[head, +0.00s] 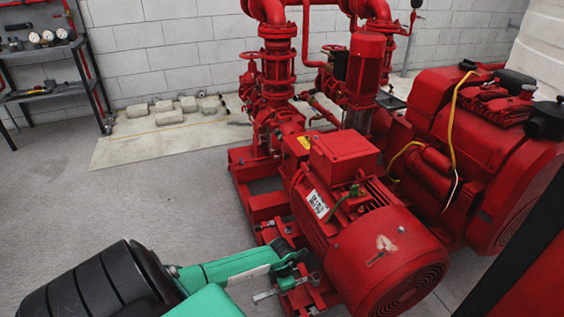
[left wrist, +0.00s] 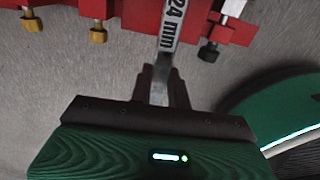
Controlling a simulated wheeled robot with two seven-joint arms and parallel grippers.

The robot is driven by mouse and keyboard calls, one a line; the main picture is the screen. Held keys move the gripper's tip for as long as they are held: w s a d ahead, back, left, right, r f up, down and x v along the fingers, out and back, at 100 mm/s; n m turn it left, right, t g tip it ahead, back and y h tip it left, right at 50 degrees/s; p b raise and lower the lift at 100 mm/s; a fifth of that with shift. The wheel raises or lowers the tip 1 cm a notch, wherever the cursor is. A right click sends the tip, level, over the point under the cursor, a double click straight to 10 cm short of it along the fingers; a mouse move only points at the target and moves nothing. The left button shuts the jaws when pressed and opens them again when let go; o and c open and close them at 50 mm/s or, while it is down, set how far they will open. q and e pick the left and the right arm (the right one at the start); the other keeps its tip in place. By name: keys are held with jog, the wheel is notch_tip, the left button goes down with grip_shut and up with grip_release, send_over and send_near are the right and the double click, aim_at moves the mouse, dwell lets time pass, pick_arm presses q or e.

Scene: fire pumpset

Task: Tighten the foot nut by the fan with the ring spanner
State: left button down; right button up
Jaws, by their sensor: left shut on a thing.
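My left gripper (head: 292,260) is beside the red motor's foot, low at its left side in the head view. In the left wrist view the left gripper (left wrist: 160,85) is shut on the flat steel shank of the ring spanner (left wrist: 168,40), marked "24 mm". The spanner runs up past the red base edge and out of the picture, so its far ring is not visible. The motor's round fan cover (head: 412,283) faces the front right in the head view. I cannot pick out the foot nut or tell whether the ring is on it. My right gripper is not in view.
In the left wrist view, a brass-tipped bolt (left wrist: 97,35) and a dark-ended bolt (left wrist: 208,50) stick out of the red base (left wrist: 130,12). A red engine (head: 470,150) stands to the right. The floor at left (head: 130,205) is clear.

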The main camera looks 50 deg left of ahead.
pick_arm(q)
jog(key=shift+f+b, duration=0.85)
jog(key=shift+f, duration=0.35)
jog(key=shift+w+a, duration=0.1)
jog(key=w+a+m+b, duration=0.3)
jog(key=m+b, duration=0.1)
jog(key=b, duration=0.1)
jog(key=w+a+m+b, duration=0.3)
jog(key=a+m+b, duration=0.1)
jog(key=shift+f+b, duration=0.15)
jog(key=shift+b, duration=0.2)
jog(key=shift+w+a+m+b, duration=0.25)
jog(key=shift+w+m+b, duration=0.55)
jog(key=shift+b, duration=0.15)
jog(key=shift+w+a+m+b, duration=0.25)
jog(key=shift+w+m+b, duration=0.4)
jog(key=shift+w+b, duration=0.2)
jog(key=shift+w+a+m+b, duration=0.25)
jog(key=shift+w+m+b, duration=0.5)
jog(key=shift+b, duration=0.25)
jog(key=shift+s+d+n+p, duration=0.1)
jog(key=shift+s+n+p, duration=0.2)
jog(key=shift+s+p, duration=0.15)
jog(key=shift+r, duration=0.25)
